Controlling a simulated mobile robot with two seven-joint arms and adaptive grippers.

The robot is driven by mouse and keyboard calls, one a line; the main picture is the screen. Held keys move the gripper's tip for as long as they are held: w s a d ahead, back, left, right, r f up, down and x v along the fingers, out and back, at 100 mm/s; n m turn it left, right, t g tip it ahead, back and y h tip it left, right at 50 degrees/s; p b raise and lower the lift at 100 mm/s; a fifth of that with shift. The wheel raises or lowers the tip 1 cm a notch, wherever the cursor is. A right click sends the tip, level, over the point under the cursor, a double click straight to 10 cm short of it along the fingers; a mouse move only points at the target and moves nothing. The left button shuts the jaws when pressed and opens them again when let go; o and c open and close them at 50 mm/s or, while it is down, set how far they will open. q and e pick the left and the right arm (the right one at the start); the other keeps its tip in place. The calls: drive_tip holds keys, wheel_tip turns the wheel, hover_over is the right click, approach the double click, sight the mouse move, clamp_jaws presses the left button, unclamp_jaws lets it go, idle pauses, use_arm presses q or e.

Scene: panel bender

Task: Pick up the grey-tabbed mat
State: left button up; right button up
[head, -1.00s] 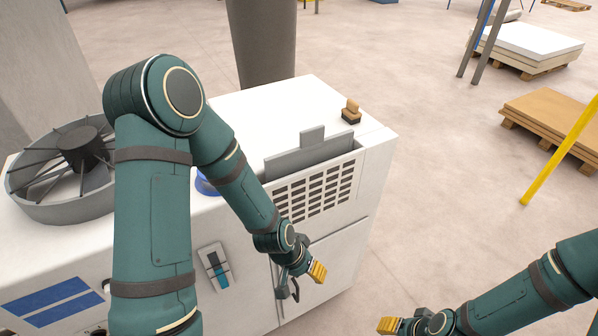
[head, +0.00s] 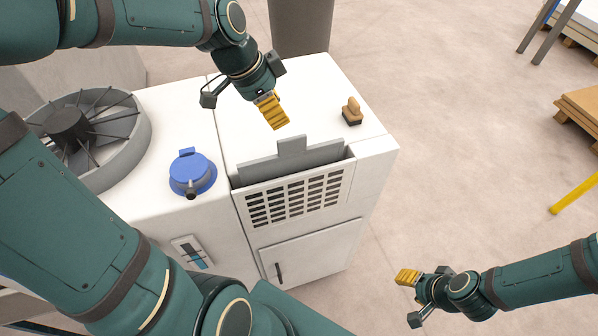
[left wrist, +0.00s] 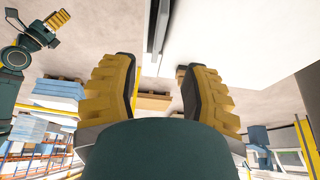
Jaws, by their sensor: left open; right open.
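The grey-tabbed mat (head: 290,162) is a thin grey sheet standing upright in a slot at the front edge of a white cabinet. Its tab (head: 292,146) sticks up in the middle of its top edge. My left gripper (head: 276,113) has yellow fingers and is in the air over the cabinet top, appearing just above the tab in the picture. The left wrist view shows its two fingers (left wrist: 158,85) apart with nothing between them. The mat's lower part is hidden in the slot. My right gripper (head: 406,277) is open and empty, right of the cabinet.
The white cabinet (head: 350,80) has a dark-slotted grille (head: 295,198) below the mat. A wooden-handled stamp-like object (head: 352,111) stands on top at the right. A blue-capped part (head: 193,174) and a round grey fan (head: 85,140) are at left.

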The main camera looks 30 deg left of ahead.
sight(291, 138)
use_arm(q)
drive_tip(key=x, duration=0.7)
drive_tip(key=shift+s, duration=0.2)
drive_tip(key=shift+x, duration=2.8)
drive_tip(key=shift+o, duration=0.3)
drive_tip(key=shift+a, duration=0.15)
clamp_jaws()
